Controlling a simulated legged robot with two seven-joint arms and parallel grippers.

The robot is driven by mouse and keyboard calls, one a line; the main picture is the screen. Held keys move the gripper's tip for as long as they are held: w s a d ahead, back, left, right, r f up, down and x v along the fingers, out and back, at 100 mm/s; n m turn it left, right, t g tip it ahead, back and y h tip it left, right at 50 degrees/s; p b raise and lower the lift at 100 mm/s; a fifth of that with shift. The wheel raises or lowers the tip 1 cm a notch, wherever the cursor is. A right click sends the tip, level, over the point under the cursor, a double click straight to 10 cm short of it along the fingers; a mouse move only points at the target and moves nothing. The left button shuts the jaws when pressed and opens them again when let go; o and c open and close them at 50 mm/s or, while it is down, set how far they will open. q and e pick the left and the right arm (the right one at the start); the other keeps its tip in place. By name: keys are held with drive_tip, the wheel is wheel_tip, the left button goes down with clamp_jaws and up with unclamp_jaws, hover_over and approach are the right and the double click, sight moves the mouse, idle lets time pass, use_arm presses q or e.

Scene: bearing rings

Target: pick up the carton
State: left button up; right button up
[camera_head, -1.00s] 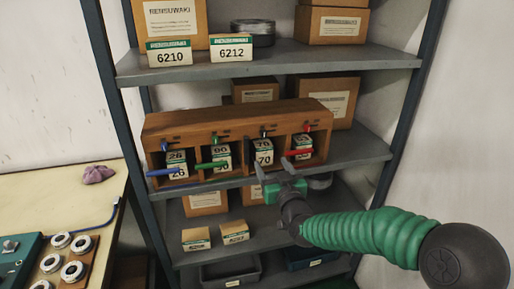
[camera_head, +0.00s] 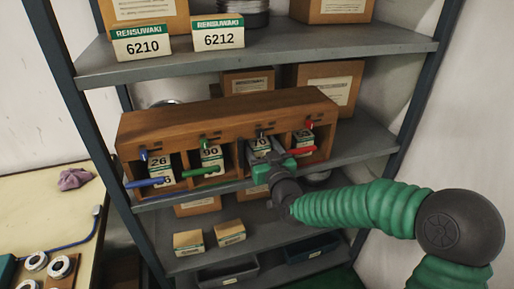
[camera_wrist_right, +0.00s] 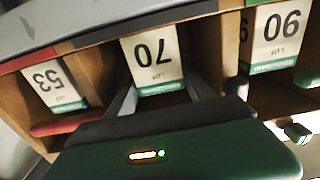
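A small white-and-green carton marked 70 (camera_head: 261,142) stands in the third bay of a wooden dispenser (camera_head: 215,113) on the middle shelf. In the right wrist view the carton (camera_wrist_right: 154,60) appears upside down between my fingers. My right gripper (camera_head: 263,154) is at the mouth of that bay. Its two fingers (camera_wrist_right: 163,100) are apart, one toward each side of the carton; whether they touch it I cannot tell. The gripper hides the carton's lower part in the head view. My left gripper is not in view.
Neighbouring bays hold cartons marked 26 (camera_head: 160,168), 90 (camera_head: 212,158) and 53 (camera_wrist_right: 55,84). A green bar (camera_head: 201,172) and a red bar (camera_head: 300,151) project from bays on either side. The shelf above (camera_head: 250,57) holds boxes; small cartons and bins sit below.

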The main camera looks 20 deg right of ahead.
drive_tip(key=shift+s, duration=0.15)
drive_tip(key=shift+c, duration=1.2)
drive_tip(key=shift+w+a+f, duration=0.1)
drive_tip(key=shift+w+f, duration=0.25)
drive_tip(key=shift+w, duration=0.05)
drive_tip(key=c, duration=0.5)
drive_tip(key=shift+f, duration=0.15)
clamp_jaws()
